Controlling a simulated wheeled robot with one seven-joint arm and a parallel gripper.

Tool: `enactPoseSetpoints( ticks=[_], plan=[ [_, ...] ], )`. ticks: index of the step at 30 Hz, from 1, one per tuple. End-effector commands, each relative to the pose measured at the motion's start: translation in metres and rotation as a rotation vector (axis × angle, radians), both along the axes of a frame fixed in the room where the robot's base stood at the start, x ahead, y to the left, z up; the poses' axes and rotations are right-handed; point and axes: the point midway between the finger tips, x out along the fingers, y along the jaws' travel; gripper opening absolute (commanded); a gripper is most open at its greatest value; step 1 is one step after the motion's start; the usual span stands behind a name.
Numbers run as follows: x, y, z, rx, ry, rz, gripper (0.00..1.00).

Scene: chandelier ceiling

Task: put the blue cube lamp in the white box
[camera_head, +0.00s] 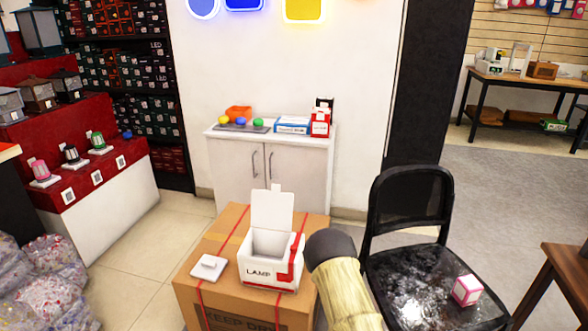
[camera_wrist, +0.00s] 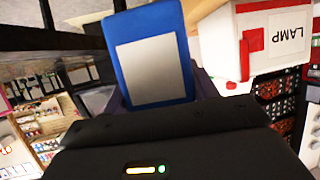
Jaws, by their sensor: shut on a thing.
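The blue cube lamp (camera_wrist: 148,62), with blue sides and a pale square face, fills the upper middle of the wrist view. My gripper (camera_wrist: 155,98) is shut on it; the fingers are mostly hidden behind the lamp and the dark gripper body. The white box (camera_head: 268,262), marked LAMP with a red band, stands on a cardboard carton (camera_head: 232,300) in the head view, its lid up and its top open. The box also shows upside down at the upper right of the wrist view (camera_wrist: 275,45), beside the lamp. In the head view my arm hides the gripper and the lamp.
A flat white square piece (camera_head: 208,267) lies left of the box on the carton. A black chair (camera_head: 410,215) stands at the right with a pink-and-white cube (camera_head: 467,290) on its seat. A white cabinet (camera_head: 270,170) stands behind.

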Motion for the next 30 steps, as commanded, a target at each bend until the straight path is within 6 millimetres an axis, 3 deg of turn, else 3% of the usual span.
enactPoseSetpoints(
  ticks=[1,30],
  plan=[
    [0.000,0.000,0.015,0.000,-0.002,0.000,0.29],
    [-0.022,0.000,0.202,0.000,-0.001,-0.001,0.29]
  ],
)
